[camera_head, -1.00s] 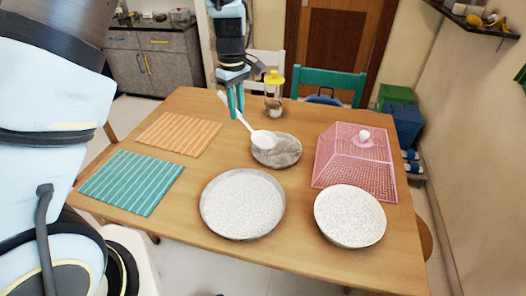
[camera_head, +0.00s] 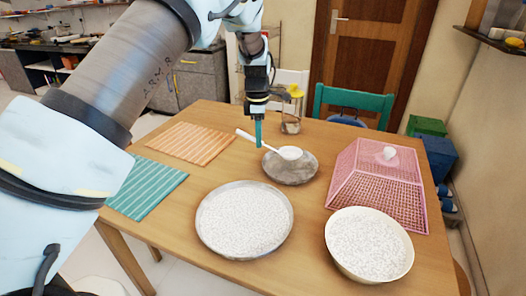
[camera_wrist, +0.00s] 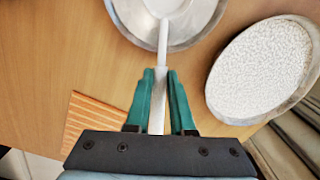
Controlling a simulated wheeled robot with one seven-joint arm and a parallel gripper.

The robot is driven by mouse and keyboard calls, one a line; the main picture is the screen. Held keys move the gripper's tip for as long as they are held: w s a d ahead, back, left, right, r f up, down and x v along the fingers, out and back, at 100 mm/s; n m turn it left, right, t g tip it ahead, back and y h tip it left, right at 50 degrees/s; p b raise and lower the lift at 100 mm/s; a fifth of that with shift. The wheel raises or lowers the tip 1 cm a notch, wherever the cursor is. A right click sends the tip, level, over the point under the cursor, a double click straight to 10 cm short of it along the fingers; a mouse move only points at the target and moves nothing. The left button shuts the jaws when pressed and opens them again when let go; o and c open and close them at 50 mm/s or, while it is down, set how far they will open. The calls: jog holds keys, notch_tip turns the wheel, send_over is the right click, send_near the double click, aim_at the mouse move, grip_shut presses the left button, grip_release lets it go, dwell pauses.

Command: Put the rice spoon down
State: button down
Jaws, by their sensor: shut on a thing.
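The white rice spoon (camera_head: 290,153) has its bowl over the round grey stone dish (camera_head: 283,178), and its handle runs up to the left. In the wrist view the spoon's handle (camera_wrist: 163,42) points away from me, with its bowl over the dish (camera_wrist: 205,20) at the top edge. My gripper (camera_head: 258,144) points down at the dish's left side, and its teal fingers are shut on the spoon handle; the wrist view shows the gripper (camera_wrist: 160,74) too. I cannot tell whether the spoon touches the dish.
A round tray of white grains (camera_head: 240,252) and a bowl of white grains (camera_head: 368,268) stand in front. A pink mesh cover (camera_head: 345,185) is at right. A yellow-lidded jar (camera_head: 290,125) stands behind the dish. Orange (camera_head: 190,143) and teal (camera_head: 145,185) mats lie left.

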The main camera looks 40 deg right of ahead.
jog(key=shift+f+p, duration=0.5)
jog(key=shift+f, duration=1.9)
jog(key=c, duration=0.8)
grip_release()
notch_tip(320, 180, up, 12)
jog(key=b, duration=0.3)
jog(key=shift+w, duration=0.1)
